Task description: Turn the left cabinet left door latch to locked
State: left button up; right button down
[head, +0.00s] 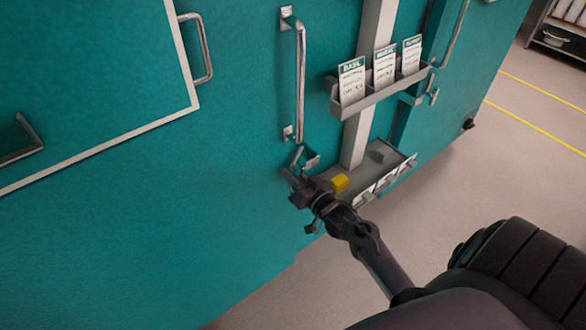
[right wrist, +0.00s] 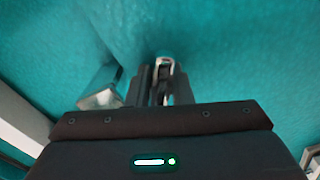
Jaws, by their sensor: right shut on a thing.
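The left cabinet's teal left door (head: 240,130) fills much of the head view. Its metal latch (head: 311,161) sits just below the long vertical door handle (head: 300,85). My right gripper (head: 293,176) is at the latch, its fingers pointing to the door. In the right wrist view, the fingers (right wrist: 163,85) are closed on a small silver metal piece, which looks like the latch lever (right wrist: 164,62). A grey metal block (right wrist: 102,88) stands beside the fingers on the left. The fingers hide part of the lever, so its exact angle is unclear. My left gripper is out of view.
A card rack (head: 385,88) with several plant cards hangs on the grey post to the right. Open floor (head: 500,130) lies right of the cabinet.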

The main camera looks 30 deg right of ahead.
jog(key=m+p, duration=0.2)
jog(key=m, duration=0.1)
jog(key=m+p, duration=0.2)
jog(key=m, duration=0.1)
jog(key=shift+r+m, duration=0.2)
jog(key=shift+m, duration=0.1)
jog(key=m+p, duration=0.2)
jog(key=m, duration=0.2)
jog(key=shift+a+m, duration=0.1)
jog(key=shift+m, duration=0.2)
jog(key=shift+f, duration=0.1)
jog(key=c, duration=1.3)
grip_release()
jog(key=s, duration=0.7)
jog(key=shift+s+d, duration=0.35)
